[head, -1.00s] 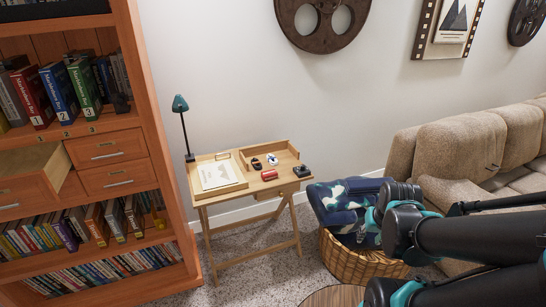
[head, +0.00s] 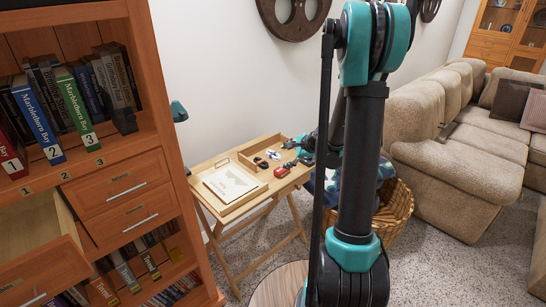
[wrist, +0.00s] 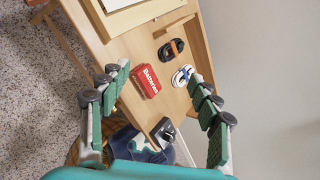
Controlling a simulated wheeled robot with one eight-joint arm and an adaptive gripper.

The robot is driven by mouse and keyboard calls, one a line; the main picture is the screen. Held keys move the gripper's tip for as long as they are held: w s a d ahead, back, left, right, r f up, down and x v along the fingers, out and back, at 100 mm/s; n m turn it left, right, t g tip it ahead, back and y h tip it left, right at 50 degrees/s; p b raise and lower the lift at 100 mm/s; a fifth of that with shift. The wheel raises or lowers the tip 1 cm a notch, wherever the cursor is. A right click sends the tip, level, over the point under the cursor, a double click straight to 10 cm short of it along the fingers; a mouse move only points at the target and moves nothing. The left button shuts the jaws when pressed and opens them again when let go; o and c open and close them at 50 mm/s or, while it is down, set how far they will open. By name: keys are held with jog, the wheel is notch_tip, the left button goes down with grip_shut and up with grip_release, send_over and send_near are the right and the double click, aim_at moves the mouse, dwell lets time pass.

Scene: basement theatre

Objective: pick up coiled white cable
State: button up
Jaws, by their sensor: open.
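The coiled white cable (wrist: 182,75) lies on the small wooden desk in the wrist view, with a dark patch at its middle. It also shows as a small white shape in the head view (head: 273,154). My gripper (wrist: 160,82) is open and empty above the desk. Its right finger is close to the cable in the picture; I cannot tell whether they touch. In the head view my gripper (head: 298,146) is small and partly hidden by my arm, right of the cable.
A red batteries box (wrist: 147,82), a coiled black cable (wrist: 171,49) and a black device (wrist: 165,132) lie near it. The desk (head: 214,169) has a raised back edge and a paper tray (head: 230,182). A bookshelf (head: 125,180) stands left, a basket (head: 394,212) and sofa right.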

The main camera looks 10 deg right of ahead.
jog(key=w+d+f+m+t+y, duration=0.1)
jog(key=w+d+f+m+t, duration=0.2)
jog(key=w+m, duration=0.45)
jog(key=m+y, duration=0.1)
jog(key=m, duration=0.3)
send_near(272, 152)
jog(key=shift+n, duration=0.25)
jog(key=x, duration=0.5)
jog(key=shift+w+a, duration=0.2)
jog(key=shift+a, duration=0.15)
jog(key=shift+x, duration=2.6)
jog(key=c, duration=1.3)
